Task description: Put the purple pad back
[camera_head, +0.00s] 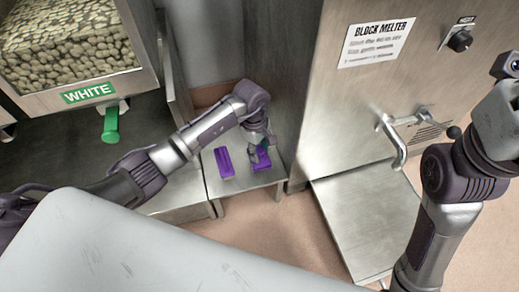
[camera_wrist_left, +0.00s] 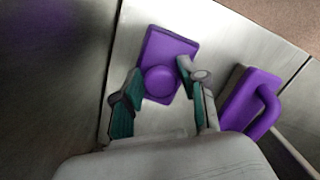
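A flat purple pad with a round knob (camera_wrist_left: 160,82) lies on a small metal shelf (camera_head: 238,182). It also shows in the head view (camera_head: 262,161), partly hidden by my gripper. My left gripper (camera_head: 262,145) points down over this pad. In the left wrist view its two fingers (camera_wrist_left: 160,70) are apart, one on each side of the knob, with gaps visible. A second purple piece with a bar handle (camera_wrist_left: 252,102) lies beside it; in the head view it is left of the gripper (camera_head: 224,162). My right arm is at the right edge, its fingers out of frame.
A steel cabinet labelled BLOCK MELTER (camera_head: 376,42) with a lever handle (camera_head: 396,138) stands right of the shelf. A bin of pellets labelled WHITE (camera_head: 88,93), with a green handle (camera_head: 110,125), is at upper left. A vertical metal panel rises close behind the gripper.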

